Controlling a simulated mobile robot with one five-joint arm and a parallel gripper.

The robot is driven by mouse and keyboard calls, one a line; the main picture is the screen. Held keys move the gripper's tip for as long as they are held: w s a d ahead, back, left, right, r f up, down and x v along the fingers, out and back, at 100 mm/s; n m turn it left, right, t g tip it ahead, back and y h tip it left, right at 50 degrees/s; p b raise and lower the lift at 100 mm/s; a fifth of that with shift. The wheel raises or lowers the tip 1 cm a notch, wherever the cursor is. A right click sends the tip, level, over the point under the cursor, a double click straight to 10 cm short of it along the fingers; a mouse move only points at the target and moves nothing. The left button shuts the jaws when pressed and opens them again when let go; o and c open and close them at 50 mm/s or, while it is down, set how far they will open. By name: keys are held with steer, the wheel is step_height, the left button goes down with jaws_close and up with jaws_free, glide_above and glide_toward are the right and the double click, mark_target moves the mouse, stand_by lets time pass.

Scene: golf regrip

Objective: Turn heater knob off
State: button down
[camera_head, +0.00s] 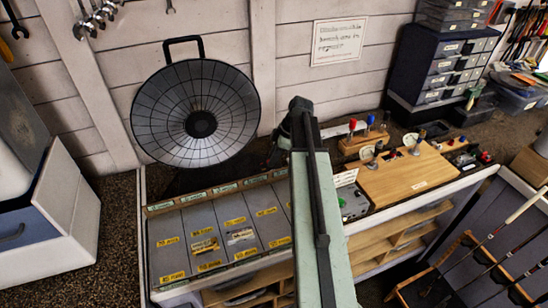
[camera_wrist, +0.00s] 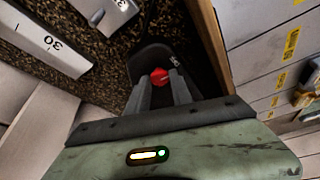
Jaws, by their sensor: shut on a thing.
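The heater is a round dish (camera_head: 165,85) with a radial wire guard, a dark centre and a black handle on top. It stands at the back of the bench, left of my arm. Its dark base is partly hidden in the head view. In the wrist view the red heater knob (camera_wrist: 158,75) sits on the black heater base (camera_wrist: 150,57). My gripper (camera_wrist: 160,84) has its two grey fingers at the knob, shut on it. Which way the knob is turned cannot be told. In the head view my arm hides the gripper and knob.
A bench drawer unit (camera_head: 215,235) with yellow labels lies below the heater. A wooden block (camera_head: 410,175) with tools stands to its right. A blue drawer cabinet (camera_head: 440,65) is at the back right. A white ruler-like piece (camera_wrist: 45,40) lies left in the wrist view.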

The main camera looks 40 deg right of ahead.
steer(key=shift+a, duration=0.1)
steer(key=c, duration=1.1)
jaws_free()
steer(key=shift+c, duration=0.2)
steer(key=shift+r, duration=0.1)
steer(key=shift+s+r+p, duration=0.1)
steer(key=shift+r+p, duration=0.2)
steer(key=shift+p, duration=0.1)
steer(key=p+v, duration=0.6)
steer(key=v, duration=0.1)
